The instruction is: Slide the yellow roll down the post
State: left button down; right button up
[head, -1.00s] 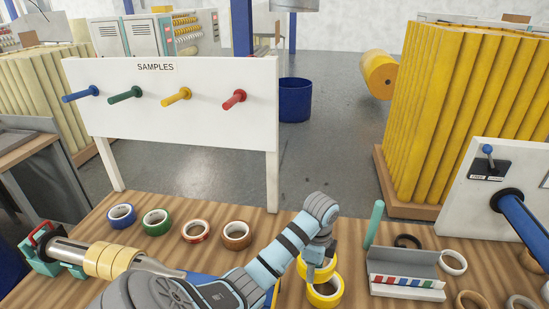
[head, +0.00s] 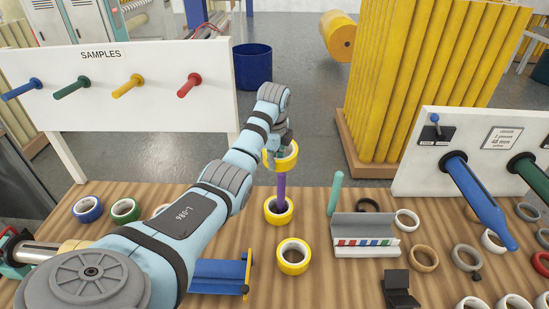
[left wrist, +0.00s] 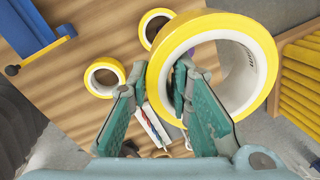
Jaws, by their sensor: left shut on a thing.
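My left gripper (head: 281,140) is shut on the wall of a yellow roll (head: 287,161). It holds this roll tilted at the top of the purple post (head: 281,185). I cannot tell whether the post's tip is inside the roll; a bit of purple shows through its hole in the left wrist view. A second yellow roll (head: 288,218) lies around the post's foot on the table. A third yellow roll (head: 294,268) lies flat nearer to me. In the left wrist view the held roll (left wrist: 262,45) is large, beside the fingers (left wrist: 165,105). My right gripper is out of view.
A grey box with coloured strips (head: 365,248) and a teal rod (head: 335,190) stand right of the post. A blue dispenser (head: 218,272) is at the front left. The white samples board (head: 150,110) stands behind my left arm. Loose rolls crowd the table's right side.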

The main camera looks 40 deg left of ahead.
pick_arm(q)
jog(key=shift+s+d+f, duration=0.1)
jog(key=shift+d+f, duration=0.05)
jog(key=shift+f, duration=0.45)
notch_tip(320, 180, down, 4)
jog(key=shift+d+r, duration=0.1)
jog(key=shift+r, duration=0.15)
notch_tip(320, 180, down, 10)
jog(key=b, duration=0.5)
jog(key=c, duration=1.4)
grip_release()
jog(key=shift+r, duration=0.1)
notch_tip(320, 180, up, 12)
jog(key=s+d, duration=0.1)
jog(key=shift+s, duration=0.3)
